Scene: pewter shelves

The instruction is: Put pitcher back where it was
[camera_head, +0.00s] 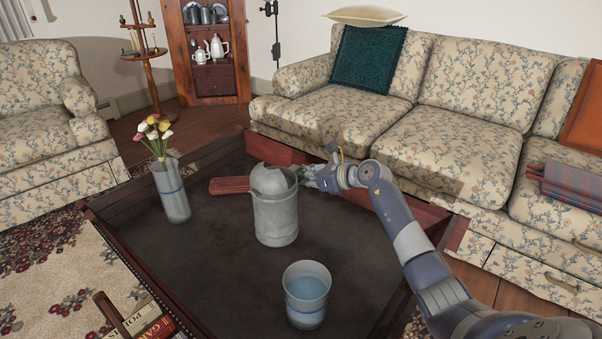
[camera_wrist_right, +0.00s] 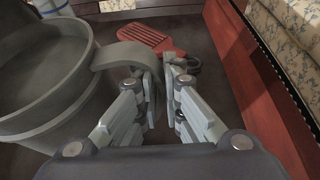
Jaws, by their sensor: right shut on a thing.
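The grey metal pitcher (camera_head: 275,220) is upright over the dark tabletop in the head view. I cannot tell whether its base touches the table. Its open rim and body fill the left of the right wrist view (camera_wrist_right: 40,85). My right gripper (camera_head: 312,177) reaches in from the right, at the pitcher's handle side. In the right wrist view its fingers (camera_wrist_right: 163,78) are closed on the pitcher's curved handle (camera_wrist_right: 125,55). My left gripper is not in view.
A red slatted thing (camera_head: 229,185) lies just left of the pitcher. A vase (camera_head: 172,196) with flowers stands at the left, and a cup (camera_head: 306,300) with bluish contents stands in front. The table (camera_head: 220,270) has raised edges; a floral sofa (camera_head: 430,130) stands behind.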

